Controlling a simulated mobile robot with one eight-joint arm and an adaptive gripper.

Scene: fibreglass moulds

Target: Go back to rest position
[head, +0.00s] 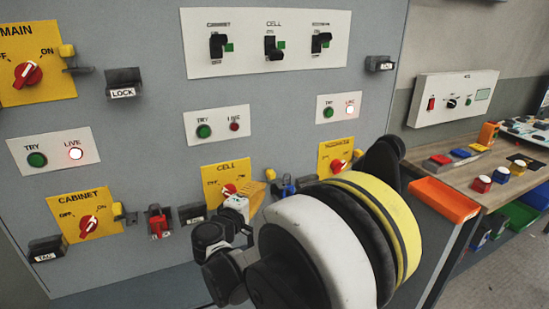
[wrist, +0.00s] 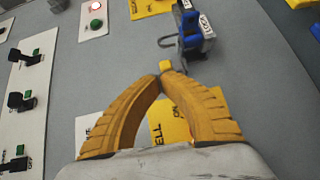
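My gripper (wrist: 162,77) has two curved yellow-orange fingers whose tips meet, with nothing visible held in the gap behind them. In the head view my gripper (head: 257,190) is in front of the yellow CELL plate (head: 217,185), partly covering it, and my arm hides part of the panel. The wrist view shows the CELL plate (wrist: 185,130) behind the fingers. A small yellow tab (wrist: 166,65) shows just past the fingertips; I cannot tell whether they touch it. A blue padlock-like piece (wrist: 190,35) is beyond, apart from the fingers.
The grey panel (head: 130,150) carries yellow MAIN (head: 38,65) and CABINET (head: 88,215) plates with red knobs, and a red padlock (head: 157,222). A wooden bench (head: 480,180) with an orange bin (head: 444,199) stands at the right. Grey floor (head: 510,270) shows lower right.

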